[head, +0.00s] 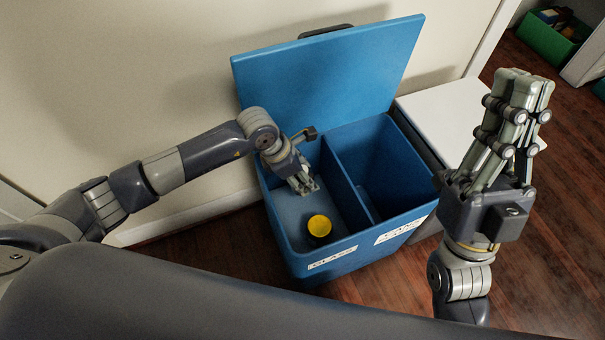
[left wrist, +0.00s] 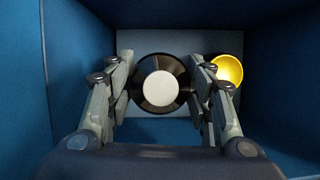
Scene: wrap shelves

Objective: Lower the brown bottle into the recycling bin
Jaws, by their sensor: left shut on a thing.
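The recycling bin (head: 308,258) is blue, with its lid (head: 335,75) up and two compartments side by side. My left gripper (head: 304,186) reaches down into the left compartment, the one labelled GLASS. In the left wrist view, my left gripper (left wrist: 160,90) is shut on a dark bottle with a white cap (left wrist: 160,88), seen from straight above. It is the brown bottle; the gripper hides it in the head view. I cannot tell whether its base touches the bin floor. My right gripper (head: 525,85) is raised at the right, fingers upward, apart from the bin; its opening is unclear.
A yellow-topped jar (head: 319,226) stands in the same compartment, near its front; it shows beside the right finger in the left wrist view (left wrist: 228,70). A divider (head: 345,180) separates the right compartment (head: 375,165), which looks empty. A white-topped unit (head: 440,110) stands right of the bin.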

